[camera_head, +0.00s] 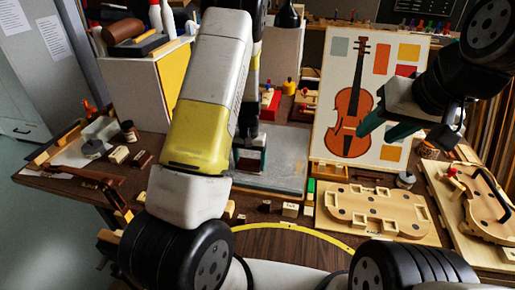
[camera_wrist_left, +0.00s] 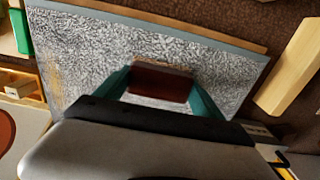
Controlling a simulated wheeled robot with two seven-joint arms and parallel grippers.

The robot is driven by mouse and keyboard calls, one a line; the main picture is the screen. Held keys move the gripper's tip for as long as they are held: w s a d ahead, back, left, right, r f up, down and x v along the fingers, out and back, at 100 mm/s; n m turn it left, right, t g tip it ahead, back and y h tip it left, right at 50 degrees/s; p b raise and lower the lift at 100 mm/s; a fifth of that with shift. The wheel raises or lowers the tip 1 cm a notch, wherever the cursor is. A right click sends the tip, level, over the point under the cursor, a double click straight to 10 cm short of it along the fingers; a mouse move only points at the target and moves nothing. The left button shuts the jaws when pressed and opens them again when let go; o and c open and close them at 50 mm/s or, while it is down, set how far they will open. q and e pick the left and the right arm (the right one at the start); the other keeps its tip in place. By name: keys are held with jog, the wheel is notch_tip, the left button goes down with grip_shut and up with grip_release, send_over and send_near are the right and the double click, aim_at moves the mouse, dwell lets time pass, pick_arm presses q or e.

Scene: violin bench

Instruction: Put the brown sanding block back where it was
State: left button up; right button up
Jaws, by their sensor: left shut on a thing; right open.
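The brown sanding block (camera_wrist_left: 158,83), dark reddish with a lighter edge, is between the teal fingers of my left gripper (camera_wrist_left: 160,92) in the left wrist view. The left gripper is shut on it. Behind it lies a grey speckled board (camera_wrist_left: 90,60). In the head view the left gripper (camera_head: 249,158) is over the same grey board (camera_head: 285,165), partly hidden by my arm. I cannot tell whether the block touches the board. My right gripper (camera_head: 383,130) is open and empty, in front of the violin picture (camera_head: 345,60).
A pale violin mould (camera_head: 375,210) and a violin body on a board (camera_head: 485,200) lie at the right. Several small blocks (camera_head: 290,209) lie along the front. A white cabinet (camera_head: 135,90) stands at the back left. A wooden bar (camera_wrist_left: 292,68) lies beside the grey board.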

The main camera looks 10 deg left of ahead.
aim_at(250, 161)
pick_arm(q)
jog(key=o, duration=1.3)
jog(key=shift+f, duration=0.1)
notch_tip(250, 161, up, 12)
jog(key=s+d+r+t+h, duration=0.1)
jog(key=s+r, duration=0.4)
jog(key=r, duration=0.3)
jog(key=s+d+r+t+h, duration=0.1)
jog(key=s+r+t, duration=0.1)
jog(key=s+r, duration=0.45)
jog(key=s+r+t, duration=0.1)
jog(key=s+r, duration=0.2)
jog(key=s, duration=0.1)
jog(key=s+r+t, duration=0.1)
jog(key=s+r, duration=0.1)
jog(key=s, duration=0.2)
jog(key=s+r+t, duration=0.1)
jog(key=s+r, duration=0.2)
jog(key=s, duration=0.1)
jog(key=shift+s+d+r, duration=0.1)
jog(key=shift+s+r, duration=0.2)
jog(key=shift+s, duration=0.1)
